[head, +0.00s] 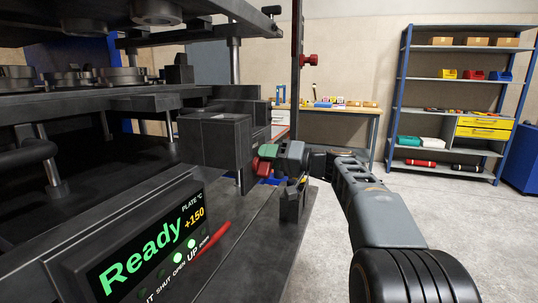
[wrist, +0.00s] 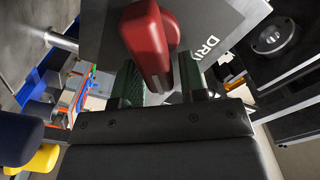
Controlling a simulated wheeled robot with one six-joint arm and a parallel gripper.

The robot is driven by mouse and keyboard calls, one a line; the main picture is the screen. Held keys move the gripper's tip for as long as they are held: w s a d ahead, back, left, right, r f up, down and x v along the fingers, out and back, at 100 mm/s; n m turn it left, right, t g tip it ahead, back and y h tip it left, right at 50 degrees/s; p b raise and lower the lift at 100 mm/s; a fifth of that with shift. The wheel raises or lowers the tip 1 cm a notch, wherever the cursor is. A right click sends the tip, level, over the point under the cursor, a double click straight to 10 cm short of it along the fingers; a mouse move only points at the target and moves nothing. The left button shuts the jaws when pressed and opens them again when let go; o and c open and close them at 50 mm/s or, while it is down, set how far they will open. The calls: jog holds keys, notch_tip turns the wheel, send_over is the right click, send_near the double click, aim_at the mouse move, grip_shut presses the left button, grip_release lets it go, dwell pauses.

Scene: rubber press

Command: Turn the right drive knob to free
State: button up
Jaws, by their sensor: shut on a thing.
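The red drive knob (wrist: 147,38) is on a grey plate (wrist: 205,25) with lettering that starts "DRIV"; the rest of the word is cut off. In the head view the knob (head: 264,163) shows as a small red piece at the right side of the press. My gripper (wrist: 160,78) is shut on the knob, with its green fingers on either side of it. In the head view my gripper (head: 275,153) reaches in from the right. The knob's position marks are not visible.
The press display (head: 150,245) reads "Ready" and +150, with a red lever (head: 212,241) beside it. A dark block (head: 213,140) stands left of my gripper. A dark post (head: 292,204) stands just below it. Open floor lies to the right, before a shelf (head: 450,110).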

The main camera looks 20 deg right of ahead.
jog(key=m, duration=0.2)
jog(key=f+m+p, duration=0.1)
jog(key=m, duration=0.1)
jog(key=shift+w+d+f+m, duration=0.1)
jog(key=shift+w+f+m, duration=0.1)
jog(key=shift+m, duration=0.1)
jog(key=shift+f+m+p, duration=0.2)
jog(key=shift+m+p, duration=0.2)
jog(key=shift+m, duration=0.3)
jog(key=shift+f+m+p, duration=0.15)
jog(key=shift+m+p, duration=0.25)
jog(key=shift+m, duration=0.3)
jog(key=shift+f+m, duration=0.1)
jog(key=shift+m, duration=0.2)
jog(key=o, duration=0.6)
jog(key=shift+o, duration=0.2)
jog(key=v, duration=1.3)
jog(key=shift+s+d+p, duration=0.3)
jog(key=shift+p, duration=0.15)
